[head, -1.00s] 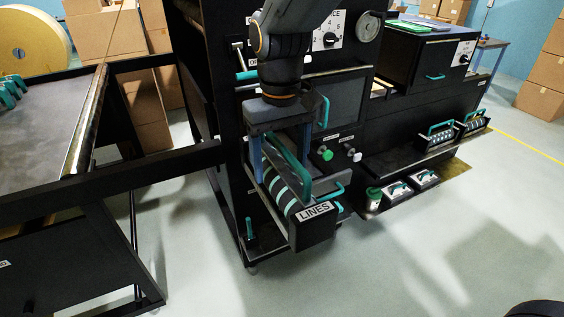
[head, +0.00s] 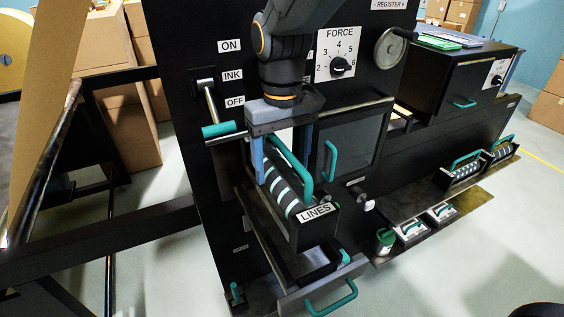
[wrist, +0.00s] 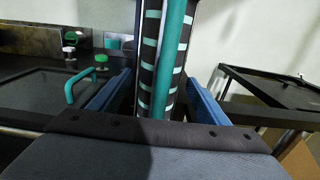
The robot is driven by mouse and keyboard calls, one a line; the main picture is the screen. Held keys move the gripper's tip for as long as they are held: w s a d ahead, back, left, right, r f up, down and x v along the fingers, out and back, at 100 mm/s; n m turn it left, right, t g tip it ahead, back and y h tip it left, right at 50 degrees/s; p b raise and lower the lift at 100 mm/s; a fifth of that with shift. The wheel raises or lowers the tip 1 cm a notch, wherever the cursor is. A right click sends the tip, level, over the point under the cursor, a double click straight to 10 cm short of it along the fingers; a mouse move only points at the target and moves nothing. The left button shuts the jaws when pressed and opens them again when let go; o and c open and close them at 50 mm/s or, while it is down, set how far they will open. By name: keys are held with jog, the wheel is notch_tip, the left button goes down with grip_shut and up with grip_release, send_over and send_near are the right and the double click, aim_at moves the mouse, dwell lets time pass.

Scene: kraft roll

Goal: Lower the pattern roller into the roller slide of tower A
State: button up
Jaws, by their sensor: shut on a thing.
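My gripper (head: 283,165) is shut on the teal handle of the pattern roller (head: 287,197), a black roller with pale teal stripes and an end block labelled LINES. In the head view the roller hangs tilted in the picture, over a pulled-out slide (head: 322,293) with a teal front handle. I cannot tell from this view whether the roller touches the slide. In the wrist view the roller (wrist: 150,75) and its teal bar run between my blue fingers (wrist: 157,95). The roller hides much of the slide's inside. No tower A label is readable.
The machine front carries a FORCE dial (head: 340,65), an ink lever (head: 219,130) and a dark door with a teal handle (head: 330,160). Open floor lies in front.

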jog(key=shift+w, duration=0.3)
jog(key=shift+f, duration=0.1)
jog(key=shift+f, duration=0.1)
jog(key=shift+f+b, duration=0.4)
jog(key=shift+b, duration=0.15)
jog(key=shift+f+b, duration=1.95)
jog(key=shift+f, duration=0.25)
jog(key=shift+f+b, duration=0.6)
jog(key=shift+f, duration=1.35)
jog(key=o, duration=2.2)
jog(key=shift+c, duration=0.2)
